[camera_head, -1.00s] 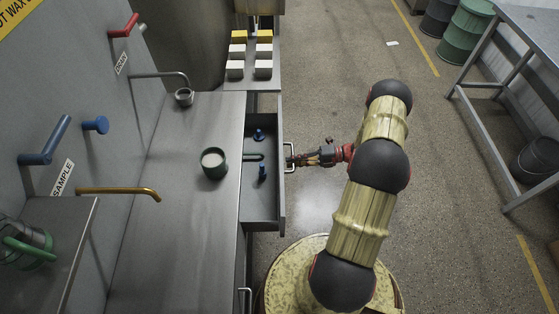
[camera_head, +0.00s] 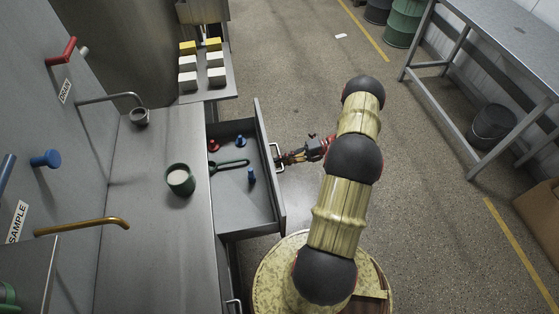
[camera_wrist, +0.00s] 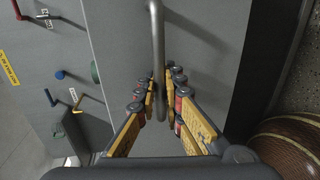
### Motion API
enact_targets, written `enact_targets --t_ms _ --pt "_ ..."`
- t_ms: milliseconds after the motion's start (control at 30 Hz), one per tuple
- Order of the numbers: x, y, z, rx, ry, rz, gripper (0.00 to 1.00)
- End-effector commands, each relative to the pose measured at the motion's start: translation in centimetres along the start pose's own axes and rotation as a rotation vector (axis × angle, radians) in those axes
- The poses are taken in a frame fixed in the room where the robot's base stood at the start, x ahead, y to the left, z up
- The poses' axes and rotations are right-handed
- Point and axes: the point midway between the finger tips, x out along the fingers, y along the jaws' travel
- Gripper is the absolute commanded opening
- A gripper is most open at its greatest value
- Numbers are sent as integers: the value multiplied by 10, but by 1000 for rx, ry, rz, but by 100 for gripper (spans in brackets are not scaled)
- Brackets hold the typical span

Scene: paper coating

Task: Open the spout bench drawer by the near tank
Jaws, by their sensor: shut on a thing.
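The spout bench drawer (camera_head: 233,211) stands pulled well out of the steel bench (camera_head: 160,228) in the head view. Its inside shows a red knob-like piece (camera_head: 213,145), two blue ones (camera_head: 240,141) and a dark green handled tool (camera_head: 229,165). My gripper (camera_head: 283,160) is at the drawer's front and is shut on the drawer handle (camera_head: 280,151). In the wrist view the handle bar (camera_wrist: 157,40) runs down between the two fingers of my gripper (camera_wrist: 160,98). The drawer front (camera_wrist: 205,50) fills the middle of that view.
A green cup (camera_head: 180,180) with pale contents stands on the bench top. A brass spout (camera_head: 90,226) and a grey spout (camera_head: 110,98) reach over the bench. A shelf (camera_head: 215,84) with white and yellow blocks is beyond the drawer. Open floor (camera_head: 290,90) lies to the right.

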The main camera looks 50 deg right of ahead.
Motion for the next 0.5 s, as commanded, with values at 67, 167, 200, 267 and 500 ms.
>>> enact_targets --t_ms 67,167,200,267,500 --pt "0 -1 0 1 0 -1 0" --pt "0 -1 0 1 0 -1 10" --pt "0 -1 0 1 0 -1 12" --pt "0 -1 0 1 0 -1 16" --pt "0 0 0 0 0 0 25"
